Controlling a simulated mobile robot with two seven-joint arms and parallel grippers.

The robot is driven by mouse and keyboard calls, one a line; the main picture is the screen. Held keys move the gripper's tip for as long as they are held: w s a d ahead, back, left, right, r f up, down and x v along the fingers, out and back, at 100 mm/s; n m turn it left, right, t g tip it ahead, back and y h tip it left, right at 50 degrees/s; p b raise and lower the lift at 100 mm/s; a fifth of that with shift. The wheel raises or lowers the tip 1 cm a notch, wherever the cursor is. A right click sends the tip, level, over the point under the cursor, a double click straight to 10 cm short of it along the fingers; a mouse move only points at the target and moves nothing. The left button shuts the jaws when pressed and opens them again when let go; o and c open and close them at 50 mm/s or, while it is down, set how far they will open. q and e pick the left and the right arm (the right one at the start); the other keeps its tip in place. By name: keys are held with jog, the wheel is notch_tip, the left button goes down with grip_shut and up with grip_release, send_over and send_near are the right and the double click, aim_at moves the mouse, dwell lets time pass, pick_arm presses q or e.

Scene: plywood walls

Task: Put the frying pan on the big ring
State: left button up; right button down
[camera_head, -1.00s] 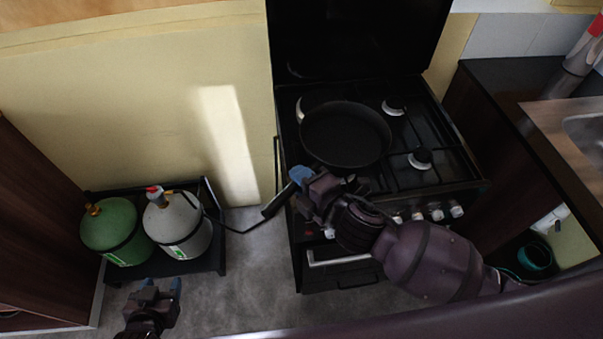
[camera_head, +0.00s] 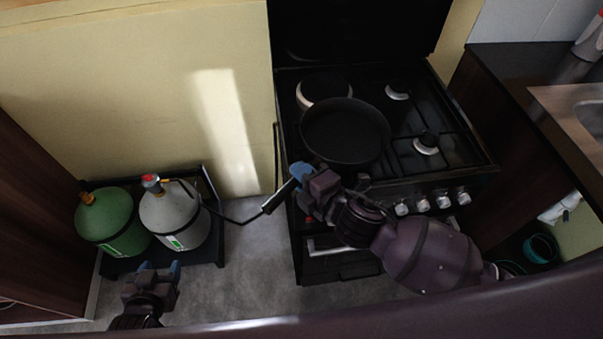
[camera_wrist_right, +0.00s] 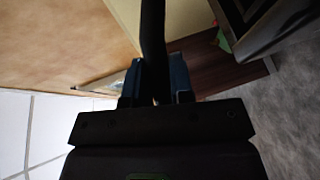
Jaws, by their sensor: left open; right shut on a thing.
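The black frying pan (camera_head: 345,128) is over the left part of the stove, its rim just in front of the big ring and hiding the front of it. I cannot tell whether the pan touches the grate. The big ring (camera_head: 311,94), a dark disc with a silver side, is at the back left of the hob. My right gripper (camera_head: 298,174) is shut on the pan's handle (camera_head: 277,200); the dark handle also shows between the blue fingertips in the right wrist view (camera_wrist_right: 153,45). My left gripper (camera_head: 159,270) is open and empty at the lower left.
The black stove (camera_head: 460,150) has smaller burners on its right, knobs in front and a raised lid behind. A green gas bottle (camera_head: 103,220) and a grey one (camera_head: 175,215) stand in a black tray near my left gripper. A counter (camera_head: 510,80) borders the right.

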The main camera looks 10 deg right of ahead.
jog(key=shift+f+b, duration=0.35)
jog(key=shift+f, duration=0.1)
dwell(0.5)
jog(key=c, duration=0.9)
grip_release()
jog(key=shift+f, duration=0.15)
jog(key=v, duration=1.1)
jog(key=shift+w+a, duration=0.1)
